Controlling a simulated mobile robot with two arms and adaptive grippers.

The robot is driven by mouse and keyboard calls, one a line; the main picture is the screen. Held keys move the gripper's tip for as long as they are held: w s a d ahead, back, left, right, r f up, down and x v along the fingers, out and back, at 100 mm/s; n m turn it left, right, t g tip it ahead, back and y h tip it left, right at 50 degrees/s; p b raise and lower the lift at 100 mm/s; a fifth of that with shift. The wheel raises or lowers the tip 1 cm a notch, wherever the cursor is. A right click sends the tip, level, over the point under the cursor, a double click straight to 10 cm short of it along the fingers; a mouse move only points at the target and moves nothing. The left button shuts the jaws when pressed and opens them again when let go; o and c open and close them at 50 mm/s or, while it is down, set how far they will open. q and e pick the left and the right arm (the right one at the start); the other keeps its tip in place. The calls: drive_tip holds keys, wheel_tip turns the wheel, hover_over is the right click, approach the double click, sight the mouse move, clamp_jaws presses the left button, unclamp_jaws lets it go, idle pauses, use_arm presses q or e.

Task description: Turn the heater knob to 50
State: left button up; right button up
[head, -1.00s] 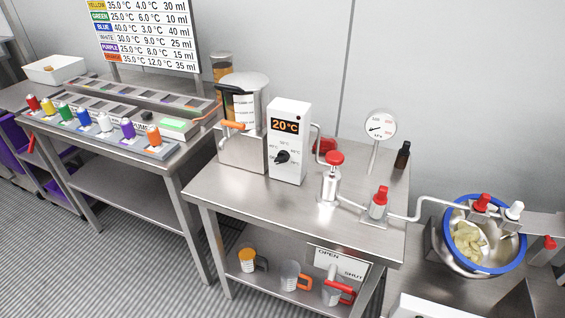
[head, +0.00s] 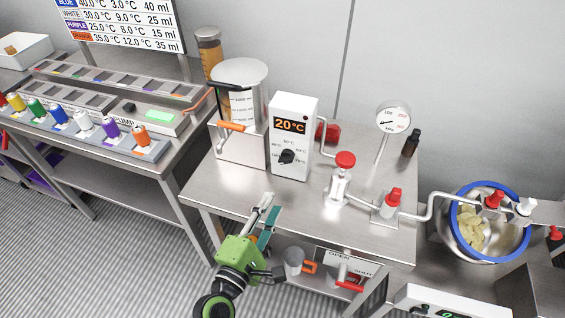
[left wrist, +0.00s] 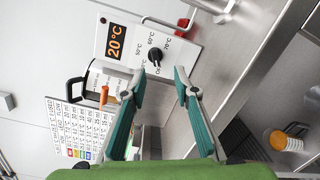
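The white heater box (head: 293,138) stands on the middle steel table, and its display reads 20°C. Its black knob (head: 287,157) is on the front face below the display, among temperature marks. The knob also shows in the left wrist view (left wrist: 155,54), beyond my fingertips. My left gripper (head: 266,218) is green and in front of the table's front edge, below and left of the knob. In the left wrist view its two fingers (left wrist: 160,78) are spread apart with nothing between them. It is apart from the heater. My right gripper is in neither view.
A steel pot (head: 240,100) with an orange handle stands left of the heater. A red-topped valve (head: 341,180), pipes and a gauge (head: 392,118) are to its right. The table top in front of the heater is clear. Jugs (head: 293,262) sit on the lower shelf.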

sight(283, 163)
use_arm(q)
drive_tip(key=w+d, duration=0.1)
drive_tip(key=w, duration=0.3)
drive_tip(key=w+d+n+p, duration=0.1)
drive_tip(key=w, duration=0.4)
drive_tip(key=w+d+n+y+p, duration=0.1)
drive_tip(key=w, duration=0.4)
drive_tip(key=shift+f+t, duration=0.15)
drive_tip(key=shift+t, duration=0.15)
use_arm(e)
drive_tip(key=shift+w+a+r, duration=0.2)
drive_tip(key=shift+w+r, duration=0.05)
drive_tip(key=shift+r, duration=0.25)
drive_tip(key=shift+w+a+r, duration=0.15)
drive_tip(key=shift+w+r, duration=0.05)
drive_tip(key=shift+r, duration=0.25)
use_arm(q)
clamp_jaws()
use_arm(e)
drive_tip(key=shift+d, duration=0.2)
